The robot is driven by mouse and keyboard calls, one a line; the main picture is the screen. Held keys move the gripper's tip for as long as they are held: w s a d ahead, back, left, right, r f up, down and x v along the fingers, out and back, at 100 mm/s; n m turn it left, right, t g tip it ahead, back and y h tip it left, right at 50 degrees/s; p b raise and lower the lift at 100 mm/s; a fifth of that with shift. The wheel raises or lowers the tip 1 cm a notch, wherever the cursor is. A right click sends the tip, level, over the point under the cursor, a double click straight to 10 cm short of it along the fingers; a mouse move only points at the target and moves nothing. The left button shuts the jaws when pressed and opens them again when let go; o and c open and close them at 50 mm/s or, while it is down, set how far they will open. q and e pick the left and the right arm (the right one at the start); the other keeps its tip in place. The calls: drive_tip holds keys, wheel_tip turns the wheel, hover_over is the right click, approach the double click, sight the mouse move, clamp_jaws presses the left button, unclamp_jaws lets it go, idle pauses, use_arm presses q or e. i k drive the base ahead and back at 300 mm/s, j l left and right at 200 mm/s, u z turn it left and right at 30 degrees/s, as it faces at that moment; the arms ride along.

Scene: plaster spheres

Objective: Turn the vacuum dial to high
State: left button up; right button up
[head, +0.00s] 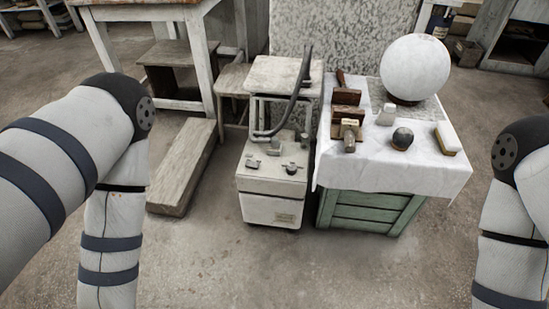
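A dusty off-white vacuum unit (271,209) stands on the floor near the middle of the view. It has a bent dark hose (297,93) and a metal frame at the back. My left and right arms come in at the two sides and run down out of the picture. Neither gripper is in view.
A long wooden beam (183,165) lies left. The floor in front is clear.

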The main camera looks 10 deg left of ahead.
sight(291, 169)
drive_tip(key=i+l, duration=0.15)
drive_tip(key=i, duration=0.2)
drive_tip(key=i+l, duration=0.15)
drive_tip(key=i, duration=0.2)
drive_tip(key=i+l, duration=0.2)
drive_tip(key=i, duration=0.2)
drive_tip(key=j+u, duration=0.05)
